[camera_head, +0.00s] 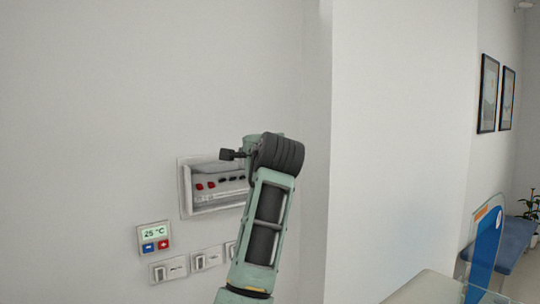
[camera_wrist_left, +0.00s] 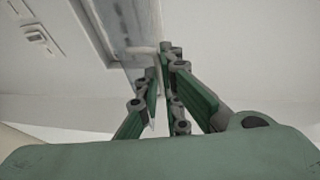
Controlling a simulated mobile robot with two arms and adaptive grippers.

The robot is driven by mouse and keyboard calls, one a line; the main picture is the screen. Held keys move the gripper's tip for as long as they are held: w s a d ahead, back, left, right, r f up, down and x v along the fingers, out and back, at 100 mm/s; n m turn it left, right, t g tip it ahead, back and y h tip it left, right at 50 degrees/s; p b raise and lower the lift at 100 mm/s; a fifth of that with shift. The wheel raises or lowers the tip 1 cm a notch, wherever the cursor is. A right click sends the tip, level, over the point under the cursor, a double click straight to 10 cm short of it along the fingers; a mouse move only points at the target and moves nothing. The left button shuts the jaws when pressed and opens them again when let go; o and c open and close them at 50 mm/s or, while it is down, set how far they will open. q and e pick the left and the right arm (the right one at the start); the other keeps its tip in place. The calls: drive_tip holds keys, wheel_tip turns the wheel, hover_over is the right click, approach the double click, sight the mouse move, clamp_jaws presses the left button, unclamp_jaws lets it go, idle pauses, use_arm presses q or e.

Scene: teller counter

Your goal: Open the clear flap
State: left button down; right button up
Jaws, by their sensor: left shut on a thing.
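The breaker panel (camera_head: 186,190) is a white wall box with red and black switches in a row. Its clear flap is hard to make out in the head view, and my arm covers the panel's right side. In the left wrist view a greyish, see-through strip (camera_wrist_left: 123,30), apparently the flap, runs along the panel. My left gripper (camera_wrist_left: 160,75) is at the panel's edge, its fingers close together and shut on a thin part there, apparently the flap's edge. The exact contact is hidden between the fingers. My right gripper is in neither view.
A thermostat (camera_head: 154,239) reading 25 °C and several wall switches (camera_head: 170,268) sit below the panel. A wall corner (camera_head: 328,150) juts out right of my arm.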

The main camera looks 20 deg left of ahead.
use_arm(q)
drive_tip(key=shift+w+a+r+g, duration=0.1)
drive_tip(key=shift+a+r+g, duration=0.05)
drive_tip(key=shift+r+g, duration=0.2)
drive_tip(key=shift+r+p, duration=0.1)
drive_tip(key=shift+p, duration=0.2)
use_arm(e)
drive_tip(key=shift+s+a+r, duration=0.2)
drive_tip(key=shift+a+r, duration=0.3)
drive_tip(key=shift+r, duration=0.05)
use_arm(q)
drive_tip(key=c, duration=2.3)
unclamp_jaws()
drive_tip(key=shift+o, duration=0.4)
drive_tip(key=shift+w+a, duration=0.2)
drive_tip(key=shift+a, duration=0.05)
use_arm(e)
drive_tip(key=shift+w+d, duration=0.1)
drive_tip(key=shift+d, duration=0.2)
use_arm(q)
drive_tip(key=v, duration=1.2)
drive_tip(key=shift+a, duration=0.15)
